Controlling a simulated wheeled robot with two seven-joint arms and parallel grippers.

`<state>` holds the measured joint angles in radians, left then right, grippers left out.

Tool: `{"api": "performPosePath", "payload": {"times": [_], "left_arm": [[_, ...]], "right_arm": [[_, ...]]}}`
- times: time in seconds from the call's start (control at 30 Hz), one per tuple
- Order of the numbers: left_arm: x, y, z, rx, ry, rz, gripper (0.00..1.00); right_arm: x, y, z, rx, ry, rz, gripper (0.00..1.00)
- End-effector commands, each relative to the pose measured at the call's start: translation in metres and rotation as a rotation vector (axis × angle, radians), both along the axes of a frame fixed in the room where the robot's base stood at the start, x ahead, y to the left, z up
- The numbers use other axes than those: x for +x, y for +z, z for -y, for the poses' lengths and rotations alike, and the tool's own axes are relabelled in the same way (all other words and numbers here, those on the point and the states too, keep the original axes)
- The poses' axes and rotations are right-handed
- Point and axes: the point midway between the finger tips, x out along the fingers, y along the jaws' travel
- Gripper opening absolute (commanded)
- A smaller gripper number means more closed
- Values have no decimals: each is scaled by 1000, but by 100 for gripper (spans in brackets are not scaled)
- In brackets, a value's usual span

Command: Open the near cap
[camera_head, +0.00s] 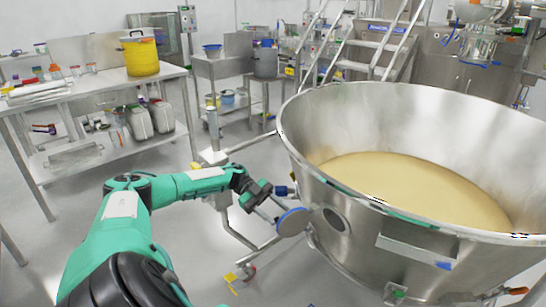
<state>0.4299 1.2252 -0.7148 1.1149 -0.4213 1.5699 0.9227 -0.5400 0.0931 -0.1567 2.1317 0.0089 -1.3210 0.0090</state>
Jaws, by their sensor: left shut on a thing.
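The large steel vessel (420,235) stands at the right and holds pale yellow material (415,185). A round blue-grey cap (293,222) is at its left side, standing out from the wall. A round dark port (335,218) shows on the wall just right of the cap. My left gripper (276,208) reaches in from the left and is shut at the cap's upper left edge. The exact grip on the cap is small and partly hidden. My right gripper is not in view.
A steel table (90,84) at the left carries a yellow bucket (139,54) and small jars. White canisters (138,121) stand on its lower shelf. Metal steps (376,45) rise behind the vessel. Pipework (215,158) stands beside my arm. Floor between table and vessel is partly clear.

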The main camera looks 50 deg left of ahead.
Motion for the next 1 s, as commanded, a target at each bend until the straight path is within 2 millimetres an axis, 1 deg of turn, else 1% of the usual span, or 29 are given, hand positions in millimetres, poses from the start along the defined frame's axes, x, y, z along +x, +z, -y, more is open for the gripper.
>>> {"api": "performPosePath", "payload": {"times": [0.03, 0.27, 0.37, 0.47, 0.53, 0.57, 0.6, 0.63, 0.8, 1.0], "left_arm": [[2, 2, 0, -3, 4, 6, 38], [1, 1, 0, -2, 4, 3, 38], [1, 1, -6, -1, 4, 3, 38], [-1, 4, -18, 1, 5, 3, 38], [-3, 6, -32, 2, 6, 3, 38], [-4, 7, -37, 2, 5, 3, 38], [-5, 9, -46, 2, 5, 4, 38], [-6, 11, -53, 2, 6, 4, 38], [-11, 18, -85, -1, 4, 4, 38], [-15, 25, -114, -1, 3, 5, 38]], "right_arm": [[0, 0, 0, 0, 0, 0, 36], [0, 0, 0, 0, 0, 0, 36], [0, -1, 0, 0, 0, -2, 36], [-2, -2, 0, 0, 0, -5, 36], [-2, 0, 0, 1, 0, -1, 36], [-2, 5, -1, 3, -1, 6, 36], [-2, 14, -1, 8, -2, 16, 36], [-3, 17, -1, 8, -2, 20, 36], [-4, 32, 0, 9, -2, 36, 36], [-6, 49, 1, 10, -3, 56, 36]]}}
